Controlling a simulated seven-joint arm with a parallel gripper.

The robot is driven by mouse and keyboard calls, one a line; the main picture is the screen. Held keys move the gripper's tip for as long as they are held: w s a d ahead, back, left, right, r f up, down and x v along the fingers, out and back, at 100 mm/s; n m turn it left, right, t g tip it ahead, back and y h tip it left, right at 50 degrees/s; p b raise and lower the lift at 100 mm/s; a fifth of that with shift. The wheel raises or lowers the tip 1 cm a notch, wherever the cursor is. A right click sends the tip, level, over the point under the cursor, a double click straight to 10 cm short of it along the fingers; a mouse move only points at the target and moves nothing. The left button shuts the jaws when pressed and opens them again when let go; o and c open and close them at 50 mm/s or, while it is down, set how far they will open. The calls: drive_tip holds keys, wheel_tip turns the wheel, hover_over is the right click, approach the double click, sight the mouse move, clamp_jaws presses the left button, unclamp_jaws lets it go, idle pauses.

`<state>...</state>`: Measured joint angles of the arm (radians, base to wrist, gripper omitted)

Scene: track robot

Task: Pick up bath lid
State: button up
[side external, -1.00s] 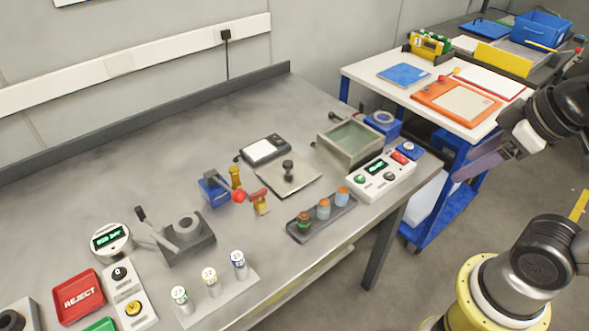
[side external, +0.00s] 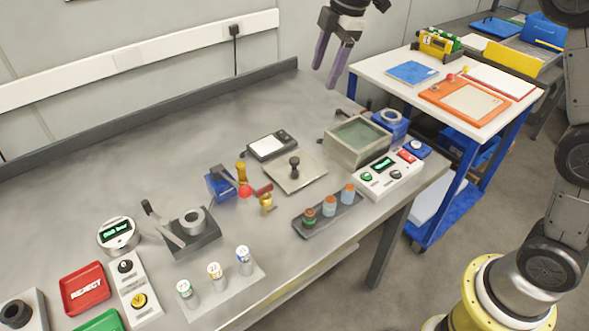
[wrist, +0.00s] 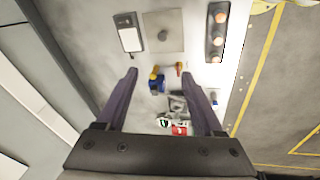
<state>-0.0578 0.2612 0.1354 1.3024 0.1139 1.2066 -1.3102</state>
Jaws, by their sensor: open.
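The bath lid looks to be the flat, square, beige-grey plate (side external: 309,175) with a dark round knob (side external: 295,163) on its middle. It lies on the metal bench, just left of and in front of the open bath, a square box (side external: 358,142) with greenish liquid. In the wrist view the lid (wrist: 170,24) shows at the top centre, beyond the fingertips. My gripper (side external: 326,78) is open and empty, high above the back of the bench, with its fingers pointing down. It also shows in the wrist view (wrist: 165,78).
A scale (side external: 268,146) lies behind the lid. A tray of several vials (side external: 330,213) and a white control box (side external: 385,178) stand in front. A blue clamp (side external: 220,186) and a stamp (side external: 266,203) are to the left. The bench's back left is clear.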

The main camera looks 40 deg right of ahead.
drive_tip(key=w+a+f+g, duration=0.2)
drive_tip(key=w+f, duration=0.4)
drive_tip(key=f, duration=0.4)
hover_over(295, 159)
wheel_tip(295, 159, down, 11)
drive_tip(key=shift+s+d, duration=0.1)
drive_tip(key=shift+d, duration=0.05)
drive_tip(key=shift+a+f, duration=0.2)
drive_tip(key=shift+f, duration=2.9)
clamp_jaws()
